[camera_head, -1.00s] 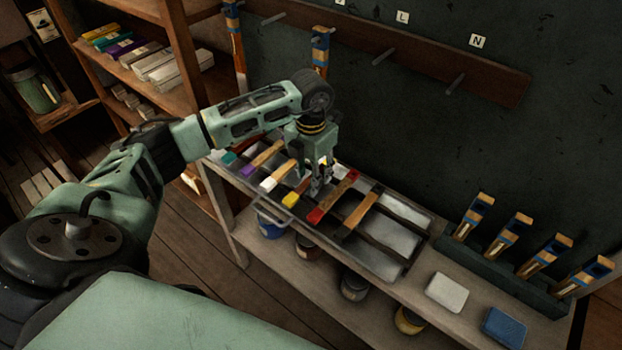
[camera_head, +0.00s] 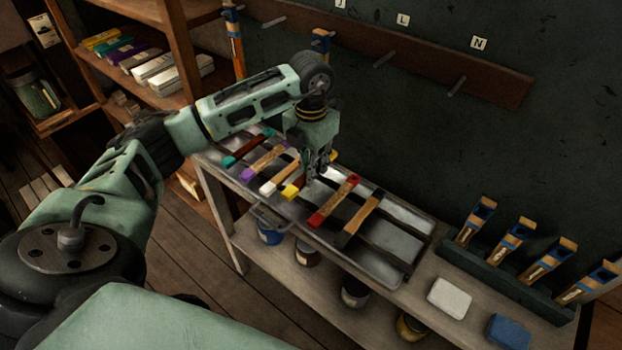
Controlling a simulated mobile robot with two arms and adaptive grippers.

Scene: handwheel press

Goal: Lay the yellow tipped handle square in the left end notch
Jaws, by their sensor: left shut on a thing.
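The yellow tipped handle (camera_head: 292,192) is in my left gripper (camera_head: 318,174), which points down and is shut on it. Its near yellow tip shows left of the fingers; they hide much of its middle. It appears slightly above the metal tray (camera_head: 401,243), between the white tipped handle (camera_head: 281,174) and the red tipped handle (camera_head: 335,201). The tray's left end holds a green tipped handle (camera_head: 247,148). I cannot make out the left end notch clearly. My right gripper is out of view.
A purple tipped handle (camera_head: 264,160) and a black tipped handle (camera_head: 359,219) also lie across the tray. A rack of upright brushes (camera_head: 500,262), a white block (camera_head: 449,296) and a blue block (camera_head: 507,331) stand further right.

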